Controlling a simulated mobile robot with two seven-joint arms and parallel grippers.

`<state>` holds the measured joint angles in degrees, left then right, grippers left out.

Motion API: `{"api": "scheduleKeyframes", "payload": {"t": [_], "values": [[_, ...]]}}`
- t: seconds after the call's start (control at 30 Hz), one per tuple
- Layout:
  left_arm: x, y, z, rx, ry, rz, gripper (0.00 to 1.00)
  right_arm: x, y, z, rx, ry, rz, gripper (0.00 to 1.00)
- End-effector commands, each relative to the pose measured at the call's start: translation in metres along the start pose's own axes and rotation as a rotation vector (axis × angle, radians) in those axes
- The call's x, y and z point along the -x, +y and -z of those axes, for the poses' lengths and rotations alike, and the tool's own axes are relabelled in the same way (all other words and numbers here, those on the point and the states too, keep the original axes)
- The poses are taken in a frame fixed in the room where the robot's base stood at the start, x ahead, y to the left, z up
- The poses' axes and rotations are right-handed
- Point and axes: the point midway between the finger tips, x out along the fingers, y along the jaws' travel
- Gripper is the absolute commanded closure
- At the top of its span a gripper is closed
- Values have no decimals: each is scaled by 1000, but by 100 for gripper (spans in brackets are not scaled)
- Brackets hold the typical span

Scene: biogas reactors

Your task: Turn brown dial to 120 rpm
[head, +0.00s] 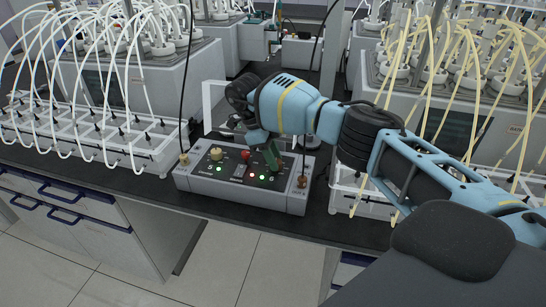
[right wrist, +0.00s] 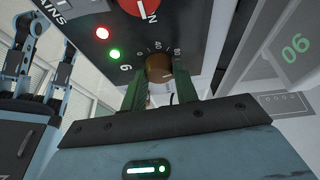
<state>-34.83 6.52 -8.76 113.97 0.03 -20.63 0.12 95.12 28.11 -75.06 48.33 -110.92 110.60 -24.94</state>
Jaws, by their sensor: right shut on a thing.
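The grey control box (head: 240,197) stands on the dark bench in the head view. In the right wrist view the brown dial (right wrist: 158,68) sits on the panel with a printed scale around its far side. Its setting is too small to read. My right gripper (head: 271,158) reaches down onto the right part of the panel. In the right wrist view its green fingers (right wrist: 158,84) are on either side of the brown dial, shut on it. In the head view the fingers hide the dial. My left gripper is not in view.
A yellowish knob (head: 215,154) and a red knob (head: 245,155) are left of my gripper, with lit red and green lamps. White tube racks (head: 120,152) stand to the left. Reactors with yellow tubes (head: 470,60) stand behind my arm. Cables rise from both box ends.

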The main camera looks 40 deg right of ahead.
Motion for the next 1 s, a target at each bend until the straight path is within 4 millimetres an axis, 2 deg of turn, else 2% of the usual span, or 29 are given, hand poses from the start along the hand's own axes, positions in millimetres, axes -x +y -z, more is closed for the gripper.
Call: {"api": "scheduleKeyframes", "payload": {"t": [0.53, 0.57, 0.7, 1.0], "values": [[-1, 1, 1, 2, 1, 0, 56, -1, 0, 0, -19, -1, -11, 93], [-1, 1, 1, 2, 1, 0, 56, -1, 0, 0, -19, -1, -11, 66], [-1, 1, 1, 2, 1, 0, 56, -1, 0, 0, -19, -1, -11, 48], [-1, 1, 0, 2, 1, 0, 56, 1, 0, 0, -20, -2, -9, 48]]}}
